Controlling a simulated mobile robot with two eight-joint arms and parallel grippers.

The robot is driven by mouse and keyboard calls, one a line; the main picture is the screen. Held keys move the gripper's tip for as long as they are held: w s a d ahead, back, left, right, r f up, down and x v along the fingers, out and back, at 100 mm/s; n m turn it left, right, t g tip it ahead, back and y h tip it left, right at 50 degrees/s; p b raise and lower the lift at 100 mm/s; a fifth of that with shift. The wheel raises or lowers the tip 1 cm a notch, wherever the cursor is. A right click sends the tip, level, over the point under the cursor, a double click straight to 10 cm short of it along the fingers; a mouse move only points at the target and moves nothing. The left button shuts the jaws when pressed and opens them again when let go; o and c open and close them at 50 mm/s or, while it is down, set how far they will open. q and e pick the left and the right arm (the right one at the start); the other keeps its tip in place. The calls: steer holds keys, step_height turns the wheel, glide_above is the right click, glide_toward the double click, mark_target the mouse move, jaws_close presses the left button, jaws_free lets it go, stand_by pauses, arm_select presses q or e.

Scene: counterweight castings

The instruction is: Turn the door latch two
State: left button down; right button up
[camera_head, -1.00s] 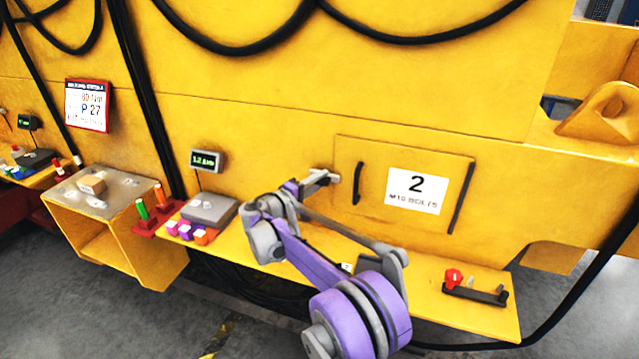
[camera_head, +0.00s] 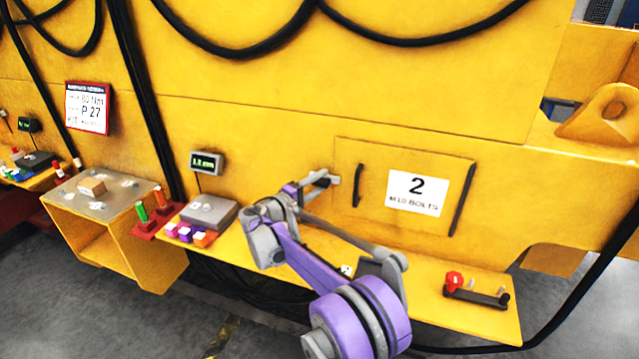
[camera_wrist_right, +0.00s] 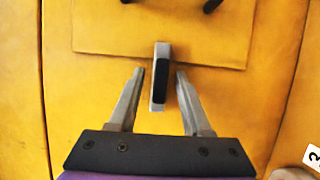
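The yellow door (camera_head: 425,162) marked 2 is set in the yellow wall and looks closed. Its latch (camera_wrist_right: 161,76), a grey bar with a dark face, stands near the door's edge in the right wrist view. In the head view the latch (camera_head: 334,180) is small, partly behind my gripper, at the door's left edge. My right gripper (camera_wrist_right: 160,76) is open, with one finger on each side of the latch and visible gaps to it. In the head view the right gripper (camera_head: 320,182) is at the latch. My left gripper is not in view.
Two dark handles (camera_head: 358,185) (camera_head: 462,198) flank the door's white label (camera_head: 417,193). A yellow shelf (camera_head: 440,318) below carries a red-knobbed fixture (camera_head: 476,290), a grey box (camera_head: 208,211) and small coloured blocks (camera_head: 186,233). Black cables (camera_head: 260,45) hang above.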

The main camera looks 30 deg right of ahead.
steer(key=b+v, duration=0.1)
steer(key=v, duration=0.9)
steer(key=shift+s+a, duration=0.15)
steer(key=shift+a, duration=0.25)
steer(key=s+d+f+g+y, duration=0.15)
steer(key=s+y, duration=0.25)
steer(key=s, duration=0.4)
steer(key=s+f+y, duration=0.3)
steer(key=s, duration=0.4)
steer(key=s+a+f+m+y, duration=0.1)
steer(key=s+a+f+y, duration=0.2)
steer(key=s, duration=0.4)
steer(key=s+a+f+m+t+y+p, duration=0.1)
steer(key=s+a+f+y, duration=0.2)
steer(key=s+a+f, duration=0.1)
steer(key=s+a+f+m+y, duration=0.1)
steer(key=s+a+f+y, duration=0.2)
steer(key=s, duration=0.6)
steer(key=shift+s+a+f+m+y+p, duration=0.35)
steer(key=shift+a+y, duration=0.25)
steer(key=shift+a, duration=0.35)
